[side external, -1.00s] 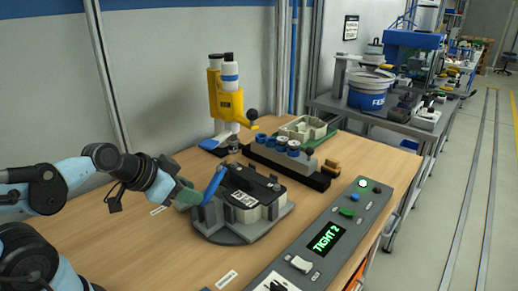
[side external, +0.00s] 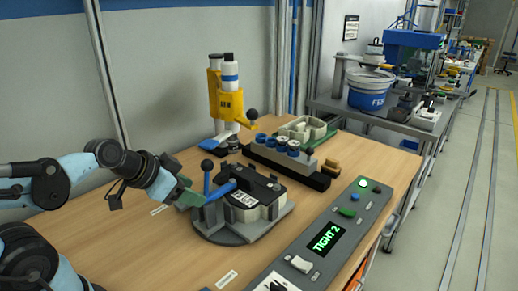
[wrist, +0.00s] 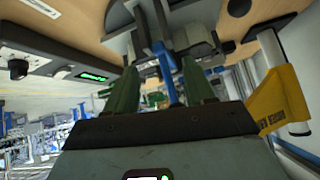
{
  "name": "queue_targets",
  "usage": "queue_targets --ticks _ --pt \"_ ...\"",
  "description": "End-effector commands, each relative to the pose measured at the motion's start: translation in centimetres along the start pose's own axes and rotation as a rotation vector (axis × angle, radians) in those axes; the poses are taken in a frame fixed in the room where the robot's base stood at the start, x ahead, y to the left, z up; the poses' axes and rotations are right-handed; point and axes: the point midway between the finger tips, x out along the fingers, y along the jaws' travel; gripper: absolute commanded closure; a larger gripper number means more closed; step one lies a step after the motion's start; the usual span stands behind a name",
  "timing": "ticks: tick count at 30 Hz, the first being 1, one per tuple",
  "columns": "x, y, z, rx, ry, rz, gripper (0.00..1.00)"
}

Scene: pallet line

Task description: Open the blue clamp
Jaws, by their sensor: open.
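The blue clamp (side external: 207,184) stands at the left end of a dark round-edged fixture (side external: 218,235). Its handle is upright, with a black ball knob on top, and a blue arm (side external: 225,188) slants toward the black-topped part (side external: 255,184) in the fixture. My gripper (side external: 197,197) is just left of the clamp, its green fingers partly hidden by each other. In the wrist view the green fingers (wrist: 160,65) are apart, and the blue clamp (wrist: 165,75) shows in the gap between them. I cannot tell whether a finger touches it.
A control panel (side external: 350,210) with a green "TIGHT 2" display is at the front right. A yellow press (side external: 229,103) stands behind. A black rack with blue-topped pieces (side external: 283,147) and a pale green tray (side external: 302,128) are at the back. The table's front left is mostly clear.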

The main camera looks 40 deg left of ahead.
Motion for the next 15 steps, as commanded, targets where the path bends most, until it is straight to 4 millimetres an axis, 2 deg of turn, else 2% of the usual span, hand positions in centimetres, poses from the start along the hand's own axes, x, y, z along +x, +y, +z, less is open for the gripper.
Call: queue_targets --ticks 15 --pt "0.7 -0.4 -2.1 -0.007 -0.276 0.054 0.46"
